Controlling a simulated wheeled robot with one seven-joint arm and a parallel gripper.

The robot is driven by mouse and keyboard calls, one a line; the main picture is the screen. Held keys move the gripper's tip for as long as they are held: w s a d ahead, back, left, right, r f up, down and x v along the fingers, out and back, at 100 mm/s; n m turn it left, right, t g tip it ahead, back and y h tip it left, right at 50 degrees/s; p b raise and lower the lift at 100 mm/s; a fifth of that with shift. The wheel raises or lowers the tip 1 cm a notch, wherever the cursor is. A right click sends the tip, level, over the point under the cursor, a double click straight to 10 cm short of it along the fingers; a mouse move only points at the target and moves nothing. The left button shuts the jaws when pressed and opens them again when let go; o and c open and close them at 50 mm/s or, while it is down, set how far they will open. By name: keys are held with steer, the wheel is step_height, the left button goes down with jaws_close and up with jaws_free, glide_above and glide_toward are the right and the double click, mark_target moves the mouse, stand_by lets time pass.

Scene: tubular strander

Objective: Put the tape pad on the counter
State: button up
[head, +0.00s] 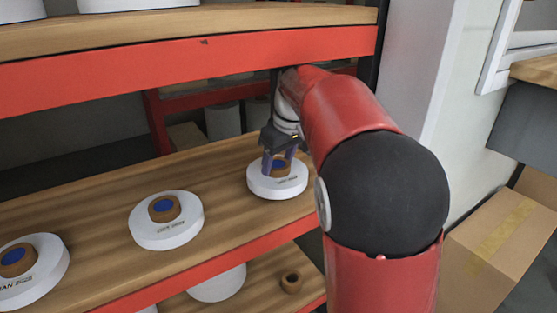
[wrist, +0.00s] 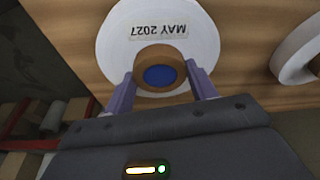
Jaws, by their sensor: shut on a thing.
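A white tape pad (head: 262,188) with a brown core and blue centre sits at the right end of the wooden middle shelf in the head view. My gripper (head: 278,165) reaches down over it, its purple fingers shut on the brown core. In the wrist view the pad (wrist: 192,30) shows a "MAY 2027" label, and my gripper's fingers (wrist: 160,85) press the core from both sides. The pad appears to be resting flat on the shelf. A wooden top (head: 538,70) with a grey front stands at the far right; I cannot tell if it is the counter.
Two similar pads stand left on the shelf (head: 85,205): a nearer one (head: 160,238) and another (head: 40,285). The red-edged upper shelf (head: 200,58) hangs low above my gripper. A white wall (head: 425,60) and cardboard box (head: 500,240) are at the right.

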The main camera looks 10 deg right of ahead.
steer(key=shift+f, duration=0.15)
steer(key=shift+f, duration=0.1)
steer(key=shift+f, duration=0.15)
steer(key=o, duration=1.1)
steer(key=shift+b, duration=0.45)
